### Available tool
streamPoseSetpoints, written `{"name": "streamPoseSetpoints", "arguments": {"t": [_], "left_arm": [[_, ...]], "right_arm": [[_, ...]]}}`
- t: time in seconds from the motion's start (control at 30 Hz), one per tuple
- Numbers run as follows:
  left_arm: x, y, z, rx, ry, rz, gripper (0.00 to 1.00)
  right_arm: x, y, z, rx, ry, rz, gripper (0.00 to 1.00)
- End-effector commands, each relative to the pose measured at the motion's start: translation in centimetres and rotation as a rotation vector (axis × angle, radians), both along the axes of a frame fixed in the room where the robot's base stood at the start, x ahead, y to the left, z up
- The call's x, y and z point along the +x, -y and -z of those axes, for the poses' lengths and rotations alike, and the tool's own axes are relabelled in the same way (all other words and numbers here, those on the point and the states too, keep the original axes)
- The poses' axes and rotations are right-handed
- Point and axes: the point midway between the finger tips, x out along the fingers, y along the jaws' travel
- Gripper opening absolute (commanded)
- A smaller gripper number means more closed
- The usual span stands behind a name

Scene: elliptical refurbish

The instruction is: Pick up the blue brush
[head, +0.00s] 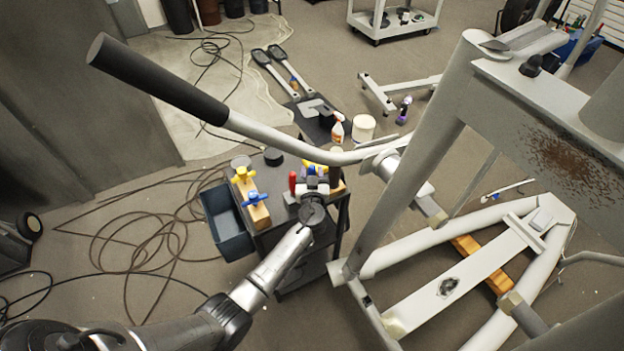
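A blue-handled piece (254,199) sits on a light wooden block on the left side of a dark cart top; it may be the blue brush, but it is too small to be sure. A similar yellow-handled piece (243,174) is just behind it. My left gripper (314,178) is over the right part of the cart, to the right of the blue piece and apart from it. Its fingers are small and partly hidden against the items behind, so their opening is unclear. My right gripper is out of view.
The cart has a dark side bin (226,222) and a red-handled tool (292,183). A large grey frame (420,150) stands at right, its black-gripped bar (160,80) crossing above the cart. Cables (150,235) lie on the floor at left.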

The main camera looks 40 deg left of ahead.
Motion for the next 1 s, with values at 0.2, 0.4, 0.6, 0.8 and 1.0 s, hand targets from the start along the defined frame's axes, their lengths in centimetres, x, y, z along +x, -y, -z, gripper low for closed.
{"name": "streamPoseSetpoints", "arguments": {"t": [0.2,0.4,0.6,0.8,1.0], "left_arm": [[0.0,0.0,0.0,0.0,0.0,0.0,0.2],[0.0,0.0,0.0,0.0,0.0,0.0,0.03],[0.0,0.0,0.0,0.0,0.0,0.0,0.02],[0.0,0.0,-1.0,-0.002,0.001,0.0,0.02],[0.0,0.0,-3.7,-0.001,0.002,0.0,0.02]], "right_arm": [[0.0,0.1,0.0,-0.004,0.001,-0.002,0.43],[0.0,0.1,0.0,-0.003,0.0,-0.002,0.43],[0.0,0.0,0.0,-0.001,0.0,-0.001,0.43],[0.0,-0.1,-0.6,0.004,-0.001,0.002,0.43],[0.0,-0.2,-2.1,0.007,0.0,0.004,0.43]]}}
